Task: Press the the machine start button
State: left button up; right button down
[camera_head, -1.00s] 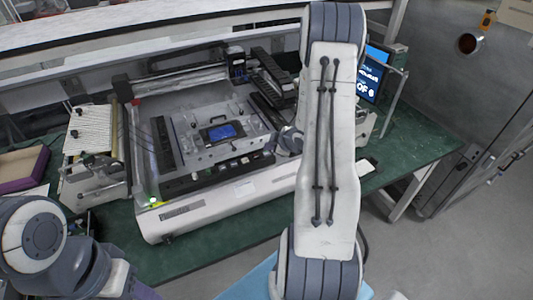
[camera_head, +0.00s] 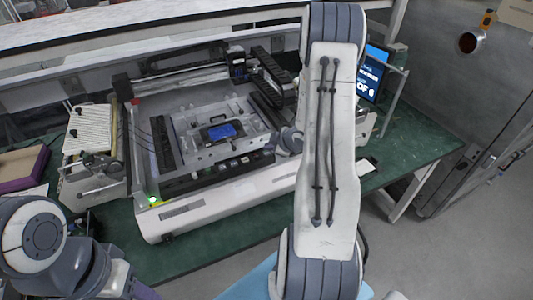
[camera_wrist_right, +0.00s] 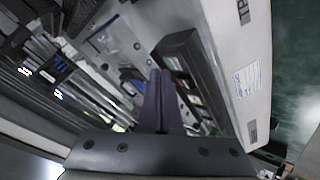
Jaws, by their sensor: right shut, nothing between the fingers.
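The machine (camera_head: 215,205) is a white and grey bench unit with an open top, standing on the green table. A blue-screened part (camera_head: 222,131) sits on its inner plate. A dark strip with small buttons (camera_head: 228,168) runs along its front; I cannot tell which is the start button. My right gripper (camera_wrist_right: 160,75) is shut and empty, its dark fingers pointing into the machine beside the black button panel (camera_wrist_right: 188,75). I cannot tell whether the fingertips touch it. In the head view my right arm covers part of the machine's right side. My left gripper is out of view.
A green light (camera_head: 154,201) glows at the machine's front left corner. A monitor (camera_head: 371,77) stands at the right. A white ribbed device (camera_head: 90,130) stands at the left. The green table (camera_head: 425,140) has bare room at the right.

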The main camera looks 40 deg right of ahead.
jog(key=shift+f, duration=0.25)
jog(key=shift+f+b, duration=0.45)
jog(key=shift+b, duration=0.05)
dwell(0.4)
jog(key=shift+r, duration=0.1)
jog(key=shift+r+p, duration=0.75)
